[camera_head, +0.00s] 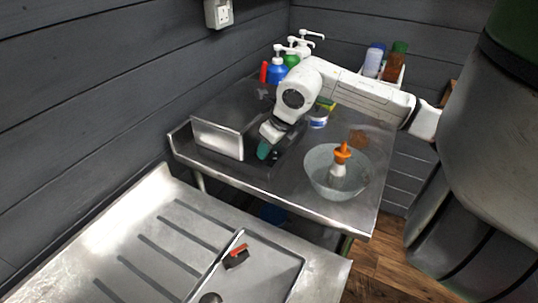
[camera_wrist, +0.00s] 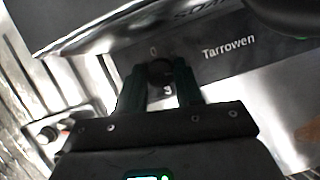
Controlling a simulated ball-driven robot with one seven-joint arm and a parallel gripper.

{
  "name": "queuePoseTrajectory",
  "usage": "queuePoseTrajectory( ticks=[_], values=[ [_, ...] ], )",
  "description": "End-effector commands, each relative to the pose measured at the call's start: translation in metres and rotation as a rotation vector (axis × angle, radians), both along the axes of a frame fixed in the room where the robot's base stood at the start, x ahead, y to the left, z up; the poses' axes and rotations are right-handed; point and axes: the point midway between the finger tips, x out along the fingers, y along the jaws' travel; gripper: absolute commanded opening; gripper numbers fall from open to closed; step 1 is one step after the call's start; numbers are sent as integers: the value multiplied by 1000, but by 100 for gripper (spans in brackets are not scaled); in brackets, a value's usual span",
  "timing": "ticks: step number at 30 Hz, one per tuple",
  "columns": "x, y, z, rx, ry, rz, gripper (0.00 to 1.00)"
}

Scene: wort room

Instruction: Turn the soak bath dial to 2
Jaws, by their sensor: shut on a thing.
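The soak bath (camera_head: 217,139) is a steel box on the steel table, left of centre in the head view. In the wrist view its dark front panel (camera_wrist: 220,62) shows the word "Tarrowen". The dial (camera_wrist: 160,70) is a small dark round knob on that panel, with a "0" above it and a "3" below it. The dial's pointer is too dark to read. My gripper (camera_wrist: 160,82) has its two dark green fingers on either side of the dial, shut on it. In the head view my gripper (camera_head: 266,150) reaches down at the bath's right, and the dial is hidden.
A glass bowl (camera_head: 322,182) holding an orange-topped bottle (camera_head: 341,160) stands right of my gripper. Pump bottles (camera_head: 277,70) stand at the back. A steel sink (camera_head: 255,275) with a drainboard lies in front, with a dark and red item (camera_head: 237,257) on it.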

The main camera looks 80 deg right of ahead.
Motion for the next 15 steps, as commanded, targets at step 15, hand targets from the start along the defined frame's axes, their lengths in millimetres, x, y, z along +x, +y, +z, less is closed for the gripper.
queuePoseTrajectory(
  ticks=[15],
  values=[
    [2, 2, -2, 0, -1, -291, 5]
  ],
)
